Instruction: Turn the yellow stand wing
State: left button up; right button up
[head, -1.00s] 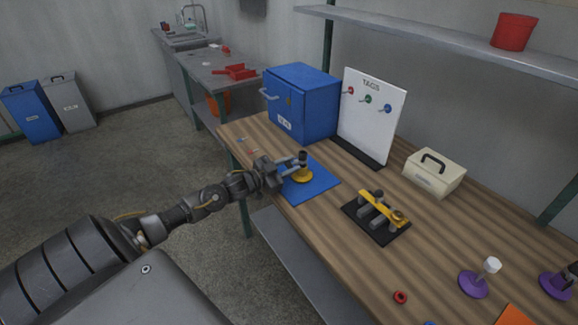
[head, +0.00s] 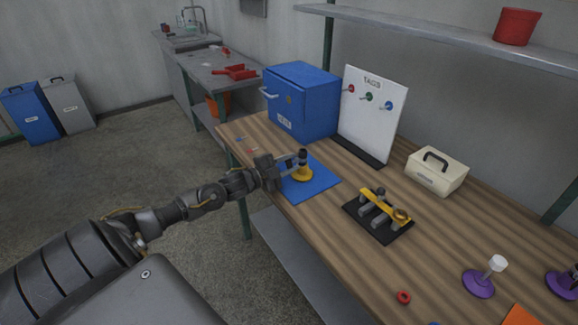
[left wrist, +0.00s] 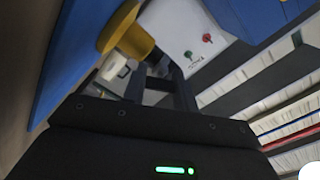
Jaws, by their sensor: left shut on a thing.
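The yellow stand (head: 303,175) stands upright on a blue mat (head: 318,187), near the left edge of the wooden workbench. It has a round yellow base and a dark upper part. My left gripper (head: 297,160) reaches in from the left and is shut at the stand's upper part, where the wing is; the fingers hide most of the wing. In the left wrist view the yellow stand (left wrist: 122,30) is at the top, with my dark fingers (left wrist: 160,82) against its dark part. My right gripper is not in view.
A blue cabinet (head: 302,100) and a white tag board (head: 371,115) stand behind the mat. A black base with a yellow bar (head: 385,205) is to the right, and a cream box (head: 437,175) lies beyond it. Purple stands (head: 478,284) are at the lower right.

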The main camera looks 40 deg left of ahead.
pick_arm(q)
jog(key=shift+m, duration=0.7)
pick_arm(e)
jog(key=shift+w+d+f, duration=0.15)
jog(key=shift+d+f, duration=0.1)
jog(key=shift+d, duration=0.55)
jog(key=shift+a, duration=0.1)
pick_arm(q)
jog(key=o, duration=1)
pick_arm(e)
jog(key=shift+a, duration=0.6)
